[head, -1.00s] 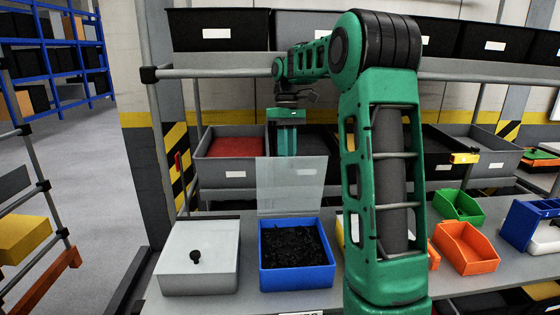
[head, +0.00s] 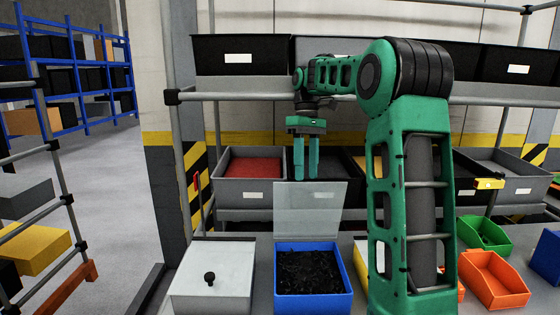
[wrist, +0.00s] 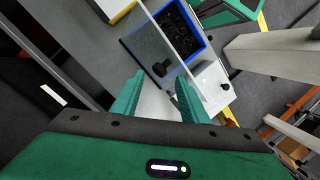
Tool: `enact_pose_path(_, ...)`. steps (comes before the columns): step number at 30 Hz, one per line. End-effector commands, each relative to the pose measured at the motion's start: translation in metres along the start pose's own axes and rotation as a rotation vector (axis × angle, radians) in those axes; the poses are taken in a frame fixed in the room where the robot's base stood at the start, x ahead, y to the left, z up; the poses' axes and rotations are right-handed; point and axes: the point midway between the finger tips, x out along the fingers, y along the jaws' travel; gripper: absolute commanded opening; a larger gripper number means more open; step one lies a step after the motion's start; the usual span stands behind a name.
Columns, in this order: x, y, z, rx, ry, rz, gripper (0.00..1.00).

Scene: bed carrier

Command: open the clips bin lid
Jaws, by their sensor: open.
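The clips bin is most likely the blue bin (head: 313,302), which holds small black pieces (head: 308,271). Its clear lid (head: 310,208) stands raised, nearly upright, at the bin's back edge. The wrist view also shows the bin (wrist: 203,45), the lid (wrist: 150,42) and a dark knob (wrist: 161,69) on the lid. My gripper (head: 306,178) is open and empty, with its fingers pointing down just above and behind the lid's top edge. In the wrist view, the fingers (wrist: 158,100) are apart with nothing between them.
A grey box with a closed pale lid and black knob (head: 210,278) stands left of the blue bin. Green (head: 483,233) and orange (head: 494,279) open bins sit to the right. Grey bins, one with red contents (head: 252,166), line the shelf behind.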

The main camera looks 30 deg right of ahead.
Motion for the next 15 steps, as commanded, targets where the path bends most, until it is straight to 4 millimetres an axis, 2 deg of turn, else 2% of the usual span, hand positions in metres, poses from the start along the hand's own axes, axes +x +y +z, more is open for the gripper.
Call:
enact_pose_path(1, -0.004, -0.012, 0.001, -0.004, 0.0, 0.002, 0.4)
enact_pose_path(9, -0.024, -0.066, 0.003, -0.004, 0.001, 0.003, 0.4)
enact_pose_path(15, -0.036, -0.098, 0.004, -0.003, 0.001, 0.002, 0.4)
